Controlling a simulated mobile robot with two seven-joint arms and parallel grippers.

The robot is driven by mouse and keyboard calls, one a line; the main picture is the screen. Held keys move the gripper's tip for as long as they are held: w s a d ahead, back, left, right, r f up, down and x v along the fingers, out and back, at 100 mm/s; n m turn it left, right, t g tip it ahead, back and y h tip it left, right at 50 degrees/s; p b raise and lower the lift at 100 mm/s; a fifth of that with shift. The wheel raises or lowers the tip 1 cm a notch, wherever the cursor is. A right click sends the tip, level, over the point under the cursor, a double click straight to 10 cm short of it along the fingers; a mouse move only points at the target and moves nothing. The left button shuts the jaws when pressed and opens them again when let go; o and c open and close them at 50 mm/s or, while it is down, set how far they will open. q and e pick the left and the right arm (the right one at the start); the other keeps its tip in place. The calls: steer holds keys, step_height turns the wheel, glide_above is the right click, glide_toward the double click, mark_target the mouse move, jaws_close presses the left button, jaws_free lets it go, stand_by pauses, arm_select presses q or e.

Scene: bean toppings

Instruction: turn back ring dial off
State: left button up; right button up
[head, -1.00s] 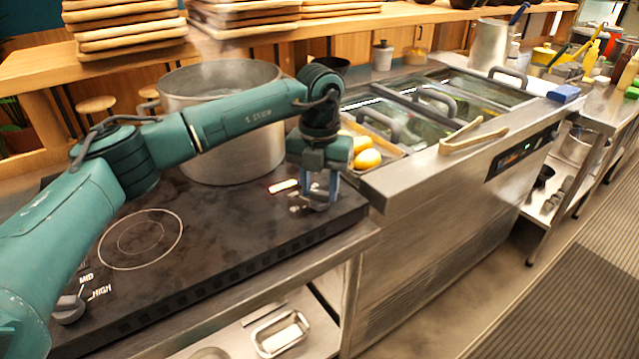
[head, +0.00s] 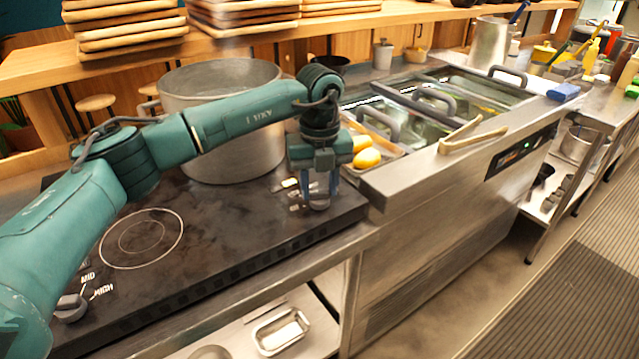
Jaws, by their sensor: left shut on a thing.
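My left gripper (head: 319,196) points down at the right front corner of the black cooktop (head: 225,228). It is shut on a grey dial (head: 318,204), which is mostly hidden between its fingers. Part of the dial's markings shows just left of the fingers, but the setting cannot be read. A second dial (head: 70,307) sits at the cooktop's left front, beside the MID and HIGH labels. A large metal pot (head: 220,130) stands on the back ring; the front ring (head: 141,238) is bare. My right gripper is not in view.
A steel refrigerated counter (head: 420,195) with lidded bins adjoins the cooktop on the right. Wooden tongs (head: 472,138) and yellow food (head: 367,157) lie there. Stacked wooden boards (head: 128,28) stand on the shelf behind. A metal tray (head: 281,331) sits below.

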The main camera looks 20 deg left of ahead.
mark_target(319, 192)
arm_select(q)
steer(key=shift+r, duration=0.1)
steer(key=o, duration=1)
step_height(319, 192, up, 13)
stand_by(0.6)
